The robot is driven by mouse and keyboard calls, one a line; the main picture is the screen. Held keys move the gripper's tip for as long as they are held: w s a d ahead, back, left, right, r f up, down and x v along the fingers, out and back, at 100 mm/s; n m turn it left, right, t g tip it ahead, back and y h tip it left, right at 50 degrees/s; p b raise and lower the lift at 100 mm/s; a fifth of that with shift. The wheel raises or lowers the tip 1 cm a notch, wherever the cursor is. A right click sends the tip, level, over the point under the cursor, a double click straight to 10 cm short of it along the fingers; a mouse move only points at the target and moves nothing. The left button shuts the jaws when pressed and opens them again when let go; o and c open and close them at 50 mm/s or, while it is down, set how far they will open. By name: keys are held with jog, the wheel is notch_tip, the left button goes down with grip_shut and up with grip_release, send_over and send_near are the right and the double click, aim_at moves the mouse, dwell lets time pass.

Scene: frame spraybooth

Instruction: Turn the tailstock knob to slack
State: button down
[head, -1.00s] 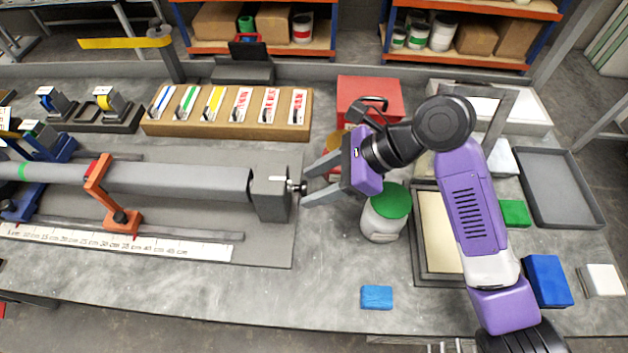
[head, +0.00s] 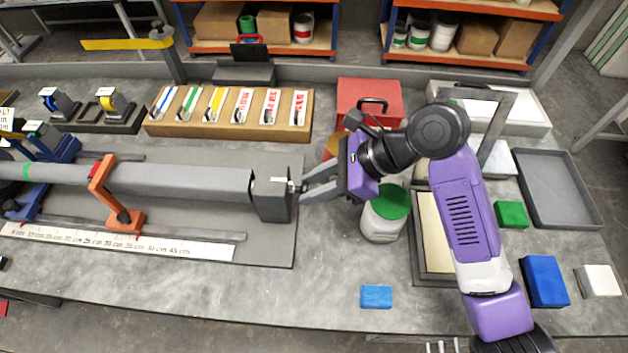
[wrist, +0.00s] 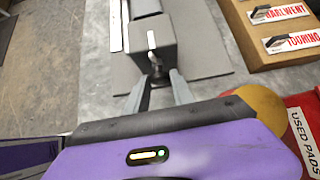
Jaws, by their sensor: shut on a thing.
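The tailstock (head: 272,205) is a grey block at the right end of the long grey bar. A white mark (wrist: 151,40) shows on its top in the wrist view. The knob (wrist: 158,70) sticks out from the tailstock's right end; in the head view the fingers mostly hide it. My gripper (head: 303,190) reaches in from the right and is shut on the knob. In the wrist view its fingers (wrist: 159,80) stand on either side of the knob. The knob's turn position cannot be read.
A white jar with a green lid (head: 383,220) stands close below my gripper. A red box (head: 368,98) and a yellow round thing (head: 335,146) sit behind it. An orange clamp (head: 104,190) holds the bar. Bare bench lies in front of the tailstock.

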jog(key=shift+s+r+t+p, duration=0.15)
jog(key=shift+r+t+p, duration=0.2)
jog(key=shift+p, duration=0.8)
jog(key=n+t, duration=0.1)
jog(key=t, duration=0.1)
jog(key=f+n+t, duration=0.1)
jog(key=n+t, duration=0.1)
jog(key=t, duration=0.1)
jog(key=s+f+n+t+y, duration=0.1)
jog(key=n+t, duration=0.1)
jog(key=t, duration=0.1)
jog(key=shift+f+p, duration=0.15)
jog(key=shift+p, duration=0.25)
jog(key=t+b, duration=0.1)
jog(key=b, duration=0.1)
jog(key=n+t+b, duration=0.1)
jog(key=b, duration=0.2)
jog(key=shift+s+f+n+y+b, duration=0.1)
jog(key=shift+f+n+y+b, duration=0.2)
jog(key=shift+y+b, duration=0.1)
jog(key=n+t+y+b, duration=0.1)
jog(key=n+t+b, duration=0.1)
jog(key=b, duration=0.6)
jog(key=shift+n+y+b, duration=0.3)
jog(key=shift+y+b, duration=0.1)
jog(key=shift+b, duration=0.35)
jog(key=shift+a+r+t+b, duration=0.1)
jog(key=shift+r+t+b, duration=0.2)
jog(key=shift+b, duration=0.3)
